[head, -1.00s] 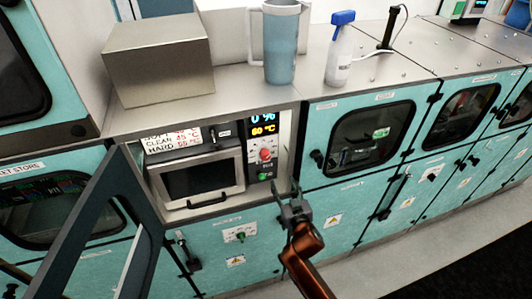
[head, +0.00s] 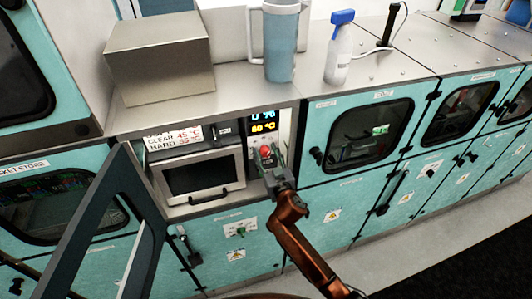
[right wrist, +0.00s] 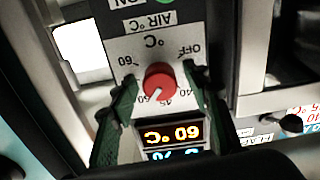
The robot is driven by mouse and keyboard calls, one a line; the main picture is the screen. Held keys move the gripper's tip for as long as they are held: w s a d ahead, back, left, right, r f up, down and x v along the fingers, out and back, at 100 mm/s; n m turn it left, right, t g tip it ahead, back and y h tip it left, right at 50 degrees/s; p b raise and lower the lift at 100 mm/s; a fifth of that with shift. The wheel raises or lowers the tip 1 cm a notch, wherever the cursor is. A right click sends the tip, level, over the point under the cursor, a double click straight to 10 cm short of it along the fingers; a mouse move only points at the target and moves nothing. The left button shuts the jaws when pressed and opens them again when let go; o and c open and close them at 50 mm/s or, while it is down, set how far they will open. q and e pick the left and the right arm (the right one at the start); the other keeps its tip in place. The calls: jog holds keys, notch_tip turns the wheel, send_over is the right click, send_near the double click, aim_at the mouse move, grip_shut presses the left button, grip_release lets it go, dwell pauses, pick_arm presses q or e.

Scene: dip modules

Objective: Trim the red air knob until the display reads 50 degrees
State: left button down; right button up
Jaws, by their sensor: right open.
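The red air knob (right wrist: 160,80) sits on a pale dial plate in the right wrist view, which shows the panel upside down. A pale mark is on the knob's lower left, near the 50 label. In the head view my right gripper (head: 270,165) is in front of the panel and partly hides the knob (head: 265,152). My left gripper is out of view.
A small oven (head: 200,175) with a handle is left of the panel. A dark-framed door (head: 100,225) stands open at the left. A metal box (head: 160,60), a blue mug (head: 281,45) and a spray bottle (head: 339,50) stand on the counter above. The floor is at lower right.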

jog(key=shift+c, duration=0.7)
jog(key=c, duration=1)
jog(key=shift+n, duration=0.4)
jog(key=n, duration=0.3)
jog(key=shift+n+p, duration=0.4)
jog(key=n, duration=0.3)
jog(key=shift+n+p, duration=0.3)
jog(key=n, duration=0.3)
jog(key=shift+n+p, duration=0.3)
jog(key=shift+p, duration=0.05)
jog(key=shift+a+n+p, duration=0.1)
jog(key=shift+n+p, duration=0.3)
jog(key=shift+n, duration=1.6)
